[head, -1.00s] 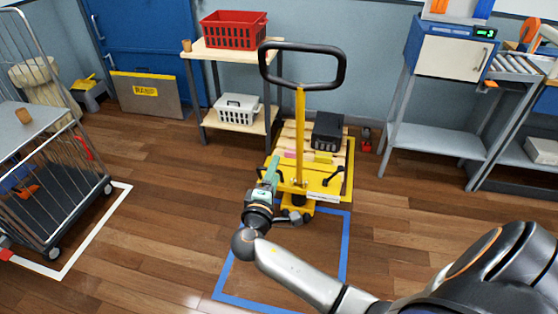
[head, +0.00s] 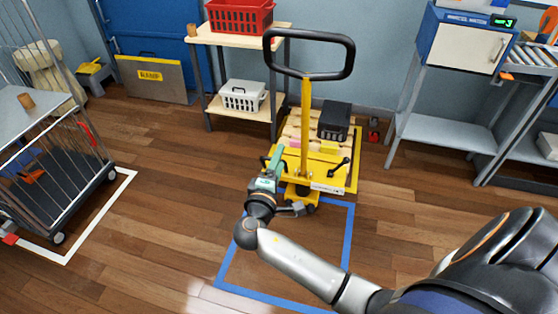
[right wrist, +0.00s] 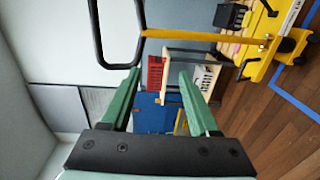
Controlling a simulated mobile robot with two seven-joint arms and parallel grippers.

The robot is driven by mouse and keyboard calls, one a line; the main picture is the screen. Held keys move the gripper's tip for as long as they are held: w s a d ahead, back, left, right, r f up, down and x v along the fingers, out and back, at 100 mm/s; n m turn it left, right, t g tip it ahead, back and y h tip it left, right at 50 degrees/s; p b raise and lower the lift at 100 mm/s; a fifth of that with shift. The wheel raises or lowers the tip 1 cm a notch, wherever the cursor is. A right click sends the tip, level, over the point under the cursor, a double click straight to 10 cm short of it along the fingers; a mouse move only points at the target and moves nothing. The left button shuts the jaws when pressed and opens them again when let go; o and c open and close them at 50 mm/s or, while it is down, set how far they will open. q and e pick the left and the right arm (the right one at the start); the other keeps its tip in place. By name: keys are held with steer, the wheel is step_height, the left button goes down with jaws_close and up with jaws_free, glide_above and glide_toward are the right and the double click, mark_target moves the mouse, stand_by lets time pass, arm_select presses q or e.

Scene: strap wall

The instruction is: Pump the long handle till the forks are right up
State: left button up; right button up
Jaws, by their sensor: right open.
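A yellow pallet truck (head: 302,190) stands in the middle of the head view, its long yellow shaft upright and topped by a black loop handle (head: 349,60). The loop (right wrist: 97,35) and shaft (right wrist: 185,35) also show in the right wrist view. A wooden pallet (head: 291,130) sits over the forks, which are mostly hidden; their height is hard to tell. My green right gripper (head: 277,160) is left of the lower shaft in the head view, well below the loop. In the wrist view its two fingers (right wrist: 160,88) are apart with nothing between them. My left gripper is out of view.
A black box (head: 334,120) rides on the pallet. Behind stands a shelf (head: 235,38) with red (head: 240,16) and white (head: 243,95) baskets. A wire cage trolley (head: 60,170) is left, a workbench (head: 440,135) right.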

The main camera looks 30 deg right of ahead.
jaws_close()
stand_by(0.8)
steer(key=c, duration=0.9)
jaws_free()
steer(key=o, duration=1)
